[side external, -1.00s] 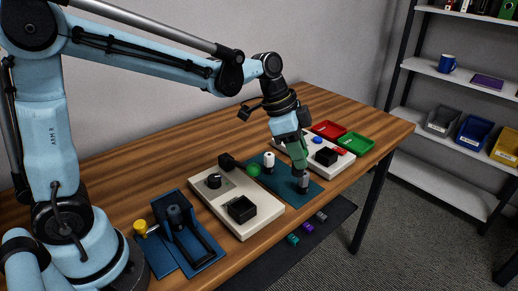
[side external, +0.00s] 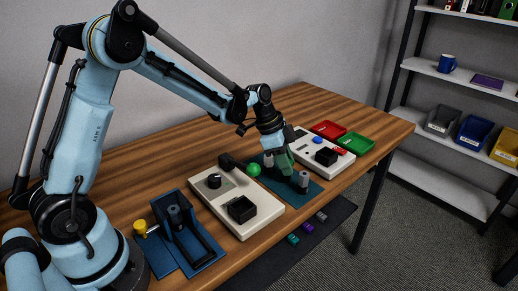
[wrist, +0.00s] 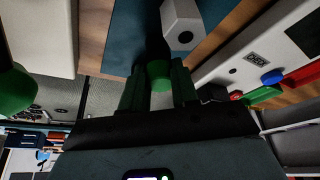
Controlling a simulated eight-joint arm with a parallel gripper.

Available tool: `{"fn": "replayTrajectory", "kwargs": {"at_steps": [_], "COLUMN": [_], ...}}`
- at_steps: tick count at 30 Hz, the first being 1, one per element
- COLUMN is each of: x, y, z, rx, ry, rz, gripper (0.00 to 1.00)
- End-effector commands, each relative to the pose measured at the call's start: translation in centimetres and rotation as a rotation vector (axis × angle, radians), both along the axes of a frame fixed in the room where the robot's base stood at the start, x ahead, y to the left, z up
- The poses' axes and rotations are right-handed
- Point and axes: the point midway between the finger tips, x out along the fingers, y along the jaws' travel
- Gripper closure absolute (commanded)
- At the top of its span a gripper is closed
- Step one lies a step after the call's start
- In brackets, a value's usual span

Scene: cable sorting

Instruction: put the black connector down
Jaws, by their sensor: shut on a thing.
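My gripper (side external: 287,170) is low over the teal mat (side external: 314,190), between a white post (side external: 268,160) and a grey-white post (side external: 303,180). In the wrist view its green fingers (wrist: 158,88) are shut on a dark piece, which I take for the black connector (wrist: 155,45); a green rounded end shows between the fingers. A white post with a dark hole (wrist: 182,25) stands just beside the connector there. The side view hides the connector behind the fingers, so I cannot tell whether it touches the mat.
A green ball knob (side external: 253,170) on a black lever is close to the left of my gripper. A beige panel (side external: 262,222) lies left, and a white panel with buttons (side external: 343,163) right. Red (side external: 328,129) and green (side external: 355,142) trays are behind.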

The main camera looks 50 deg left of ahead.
Motion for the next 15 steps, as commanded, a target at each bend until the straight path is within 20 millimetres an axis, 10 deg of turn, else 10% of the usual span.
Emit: {"fn": "replayTrajectory", "kwargs": {"at_steps": [10,11,15], "x": [0.02,0.03,0.01], "y": [-0.01,-0.02,-0.02], "z": [-0.32,-0.31,-0.29], "rx": [0.0,0.0,0.0], "ry": [0.0,0.0,0.0], "rz": [0.0,0.0,0.0], "gripper": [1.0,0.68,0.46]}}
